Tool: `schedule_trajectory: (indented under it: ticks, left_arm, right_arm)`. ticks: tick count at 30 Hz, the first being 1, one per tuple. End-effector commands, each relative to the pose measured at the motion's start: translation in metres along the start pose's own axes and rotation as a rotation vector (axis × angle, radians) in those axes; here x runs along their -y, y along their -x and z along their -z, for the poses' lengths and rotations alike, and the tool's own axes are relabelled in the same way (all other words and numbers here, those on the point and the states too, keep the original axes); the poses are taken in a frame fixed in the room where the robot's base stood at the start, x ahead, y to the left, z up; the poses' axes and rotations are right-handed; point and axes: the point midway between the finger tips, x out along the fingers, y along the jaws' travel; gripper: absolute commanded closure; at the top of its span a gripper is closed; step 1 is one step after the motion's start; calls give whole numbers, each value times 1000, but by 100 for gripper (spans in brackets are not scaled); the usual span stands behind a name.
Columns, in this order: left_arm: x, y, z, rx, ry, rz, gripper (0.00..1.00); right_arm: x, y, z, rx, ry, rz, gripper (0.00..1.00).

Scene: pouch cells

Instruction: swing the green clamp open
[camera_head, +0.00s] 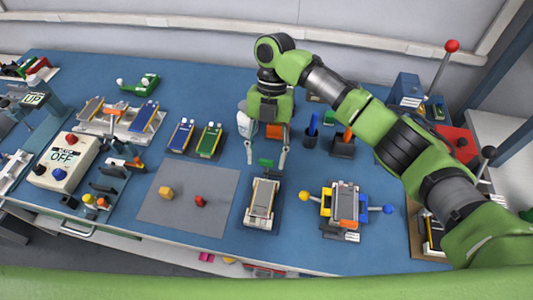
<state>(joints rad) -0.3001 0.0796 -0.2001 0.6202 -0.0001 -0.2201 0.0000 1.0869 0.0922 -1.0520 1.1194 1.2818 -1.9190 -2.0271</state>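A small green part (267,163), which looks like the green clamp's handle, stands at the far end of a pale fixture (258,222) that carries a flat grey cell (263,197). My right gripper (266,157) points down over that far end. Its two fingers are spread wide, one on each side of the green part, with nothing held between them. I cannot tell whether a finger touches the part. The clamp's lower portion is too small to make out. My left gripper is not in view.
A grey mat (170,215) with a yellow block (166,192) and a red piece (199,201) lies to the left. A yellow-and-blue fixture (328,205) with ball-ended levers stands to the right. Pen holders (342,146) stand behind it. Blue table shows between them.

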Motion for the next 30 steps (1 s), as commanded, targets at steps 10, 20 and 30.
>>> schedule_trajectory:
  ticks: [10,20,30]
  left_arm:
    - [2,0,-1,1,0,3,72]
    - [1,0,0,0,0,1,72]
    - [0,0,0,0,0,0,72]
  right_arm:
    - [0,9,0,0,-2,-1,56]
    - [0,76,0,3,-1,0,56]
    - [0,118,0,0,0,1,56]
